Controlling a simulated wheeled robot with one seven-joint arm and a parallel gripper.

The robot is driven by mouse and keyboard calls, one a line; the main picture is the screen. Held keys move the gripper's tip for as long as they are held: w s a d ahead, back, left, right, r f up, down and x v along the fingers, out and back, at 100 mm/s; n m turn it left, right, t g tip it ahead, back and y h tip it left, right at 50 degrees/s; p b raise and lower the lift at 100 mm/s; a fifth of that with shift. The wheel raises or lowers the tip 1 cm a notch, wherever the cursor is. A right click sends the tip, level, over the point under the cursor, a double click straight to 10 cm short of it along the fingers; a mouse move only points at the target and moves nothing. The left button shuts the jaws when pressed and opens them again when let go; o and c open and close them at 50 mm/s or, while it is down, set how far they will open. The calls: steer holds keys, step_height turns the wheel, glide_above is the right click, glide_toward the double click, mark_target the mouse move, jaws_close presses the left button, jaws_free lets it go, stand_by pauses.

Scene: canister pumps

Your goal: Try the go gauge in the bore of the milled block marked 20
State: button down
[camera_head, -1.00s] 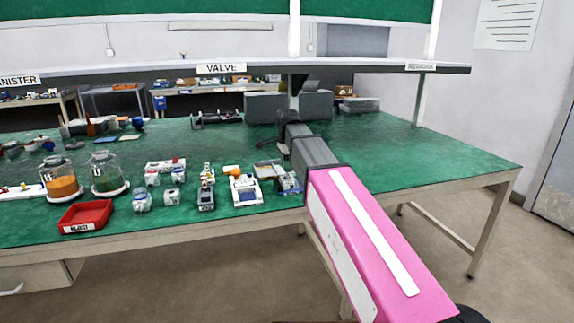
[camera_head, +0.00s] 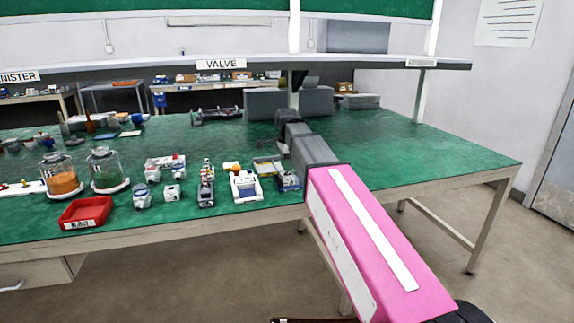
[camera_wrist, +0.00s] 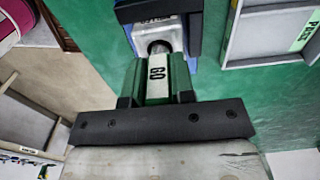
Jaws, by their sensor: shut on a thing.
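The gauge points away from me toward a pale grey milled block (camera_wrist: 172,38). The bore shows as a dark round opening in the block's near face, in line with the gauge. The gauge's front end is at or very near this opening; I cannot tell how far in it is. Marks on the block's top are too blurred to read. The block sits between dark and blue holder parts. In the head view my arm hides the gripper.
A pale tray (camera_wrist: 228,45) labelled PASS lies right of the block in the wrist view. In the head view a red reject bin (camera_head: 86,212), two jars and several small parts stand left on the green bench (camera_head: 420,150). The bench's right side is clear.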

steer(key=shift+r, duration=0.2)
stand_by(0.5)
steer(key=shift+r, duration=1.1)
steer(key=shift+r, duration=2.5)
